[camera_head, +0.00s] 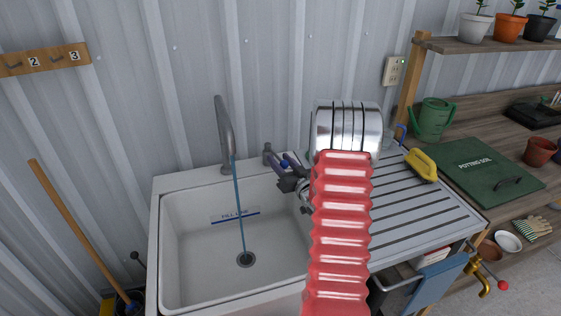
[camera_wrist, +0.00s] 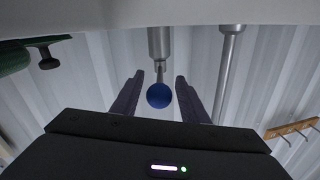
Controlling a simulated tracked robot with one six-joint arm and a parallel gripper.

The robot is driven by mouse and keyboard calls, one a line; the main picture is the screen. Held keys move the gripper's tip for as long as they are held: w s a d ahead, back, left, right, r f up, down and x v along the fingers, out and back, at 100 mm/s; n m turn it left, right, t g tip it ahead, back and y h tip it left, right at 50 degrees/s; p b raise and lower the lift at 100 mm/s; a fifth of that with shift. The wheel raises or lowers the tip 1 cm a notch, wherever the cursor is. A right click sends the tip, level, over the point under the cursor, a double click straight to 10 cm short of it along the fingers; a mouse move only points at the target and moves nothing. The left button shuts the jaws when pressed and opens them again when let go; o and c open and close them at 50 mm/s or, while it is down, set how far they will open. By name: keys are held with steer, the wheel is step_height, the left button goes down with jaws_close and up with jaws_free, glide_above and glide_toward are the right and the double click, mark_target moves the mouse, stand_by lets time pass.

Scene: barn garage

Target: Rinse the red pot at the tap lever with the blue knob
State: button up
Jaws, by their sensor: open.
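A blue knob (camera_wrist: 159,95) on a metal stem shows in the wrist view, between my two fingers. My gripper (camera_wrist: 157,92) is open, with a gap on each side of the knob. In the head view my gripper (camera_head: 283,165) is at the back rim of the sink, beside the short grey lever post (camera_head: 268,151); the knob is mostly hidden there. A thin blue stream of water falls from the tap spout (camera_head: 224,125) to the drain in the white sink (camera_head: 180,240). A reddish-brown pot (camera_head: 538,152) stands on the right bench. I see no pot in the sink.
A green watering can (camera_head: 432,120) stands behind. A brass valve with a red knob (camera_head: 503,285) is at the lower right. A broom handle (camera_head: 75,230) leans at left.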

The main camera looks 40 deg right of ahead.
mark_target(286, 167)
steer(key=v, duration=0.7)
steer(key=shift+s, duration=0.25)
steer(key=shift+w+f, duration=0.1)
steer(key=w+a+r+n+g, duration=0.1)
steer(key=a+r+g, duration=0.3)
steer(key=a, duration=0.6)
steer(key=a+r+g, duration=0.3)
steer(key=a+r, duration=0.3)
steer(key=a, duration=0.3)
steer(key=s+a+r+n+g+y, duration=0.2)
steer(key=s+a, duration=0.8)
steer(key=s, duration=0.1)
steer(key=s+a+r+n+g+y, duration=0.2)
steer(key=s+a, duration=0.9)
steer(key=shift+r+g, duration=0.4)
